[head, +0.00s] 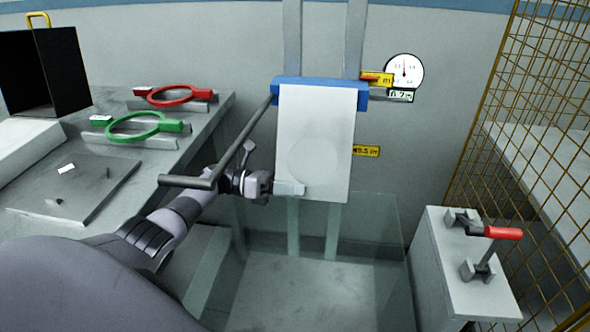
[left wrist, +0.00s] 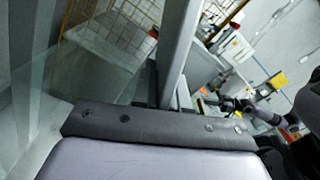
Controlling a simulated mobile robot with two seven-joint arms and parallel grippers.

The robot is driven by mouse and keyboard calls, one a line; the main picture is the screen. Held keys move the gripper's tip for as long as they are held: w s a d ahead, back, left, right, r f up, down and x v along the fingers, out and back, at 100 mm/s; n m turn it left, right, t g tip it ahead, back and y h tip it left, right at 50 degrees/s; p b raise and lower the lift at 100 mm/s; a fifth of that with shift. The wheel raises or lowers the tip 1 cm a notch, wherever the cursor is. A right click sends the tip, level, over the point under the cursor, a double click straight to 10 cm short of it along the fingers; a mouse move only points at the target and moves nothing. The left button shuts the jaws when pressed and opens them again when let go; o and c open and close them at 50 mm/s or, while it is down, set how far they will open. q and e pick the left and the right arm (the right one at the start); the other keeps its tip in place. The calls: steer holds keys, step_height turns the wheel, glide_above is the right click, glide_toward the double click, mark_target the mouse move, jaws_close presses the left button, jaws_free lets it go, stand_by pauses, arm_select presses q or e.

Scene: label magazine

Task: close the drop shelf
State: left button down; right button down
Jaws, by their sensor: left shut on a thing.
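A white panel (head: 315,140), which I take to be the drop shelf, hangs nearly upright from a blue bar (head: 320,86) in front of two wall rails. My left gripper (head: 288,188) is at the panel's lower left edge. One pale fingertip shows in front of the panel and the other is hidden; the gripper is shut, seemingly on that edge. A grey lever (head: 240,142) slopes from the blue bar's left end down to a crossbar handle (head: 185,182) by my left wrist. In the left wrist view a dark, blurred arm-like shape (left wrist: 262,112), perhaps my right arm, shows at right.
A bench at left holds a green ring tool (head: 133,127), a red ring tool (head: 172,96) and a black open box (head: 44,72). A clamp with a red handle (head: 502,233) sits on a block at right. A clear pane (head: 370,235) stands below the panel; a mesh fence (head: 525,110) bounds the right.

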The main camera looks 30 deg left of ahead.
arm_select(q)
steer(key=shift+s+d+r+p, duration=0.15)
steer(key=shift+s+r+p, duration=0.2)
steer(key=shift+r+p, duration=0.25)
steer(key=shift+s+d+r+n+p, duration=0.3)
steer(key=shift+s+r+n+p, duration=0.25)
steer(key=shift+p, duration=0.5)
steer(key=shift+s+d+r+n+p, duration=0.25)
steer(key=shift+s+n+p, duration=0.2)
steer(key=shift+s+p, duration=0.5)
steer(key=shift+s+d+r+n+p, duration=0.35)
steer(key=shift+s+n+p, duration=0.15)
steer(key=shift+p, duration=0.65)
steer(key=c, duration=1.2)
jaws_free()
steer(key=shift+c, duration=0.2)
